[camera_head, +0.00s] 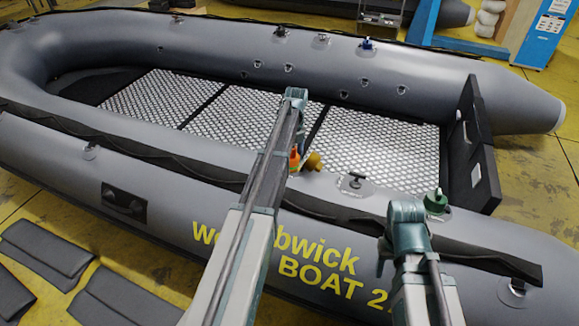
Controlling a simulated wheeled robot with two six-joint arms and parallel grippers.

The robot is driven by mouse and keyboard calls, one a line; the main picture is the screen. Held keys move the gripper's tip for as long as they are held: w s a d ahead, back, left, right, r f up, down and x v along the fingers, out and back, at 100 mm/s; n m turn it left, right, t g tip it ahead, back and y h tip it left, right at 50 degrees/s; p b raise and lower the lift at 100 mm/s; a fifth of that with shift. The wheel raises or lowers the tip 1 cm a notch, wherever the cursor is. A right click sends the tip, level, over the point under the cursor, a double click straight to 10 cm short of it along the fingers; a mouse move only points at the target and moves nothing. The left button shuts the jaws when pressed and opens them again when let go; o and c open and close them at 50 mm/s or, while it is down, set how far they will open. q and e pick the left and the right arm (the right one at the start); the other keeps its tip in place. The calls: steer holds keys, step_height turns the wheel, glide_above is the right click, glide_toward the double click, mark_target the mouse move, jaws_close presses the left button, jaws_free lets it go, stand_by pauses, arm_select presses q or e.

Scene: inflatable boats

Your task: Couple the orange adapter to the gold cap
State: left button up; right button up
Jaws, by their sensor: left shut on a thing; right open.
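A small orange piece, which looks like the orange adapter (294,160), shows at the right edge of my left arm, over the near tube of the boat. The gold cap (314,162) is just to its right, tilted, near the tube's inner edge. The two appear close together, but I cannot tell whether they touch or are joined. My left arm reaches up the middle of the view and covers part of the orange piece. The fingers of my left gripper are hidden behind the arm. My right arm reaches over the near tube at the lower right, and its fingers are also hidden.
A dark green fitting (435,201) stands on the near tube beside my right arm. A grey valve plate (355,183) lies between the arms. The grey inflatable boat (230,45) fills the middle. Folded dark pads (48,247) lie on the yellow floor at left.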

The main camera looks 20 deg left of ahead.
arm_select(q)
steer(key=o, duration=1.2)
steer(key=w+r+p, duration=0.1)
steer(key=r+p, duration=0.8)
steer(key=w+r+p, duration=0.1)
steer(key=r+p, duration=0.3)
steer(key=shift+w+r, duration=0.3)
steer(key=shift+w, duration=0.05)
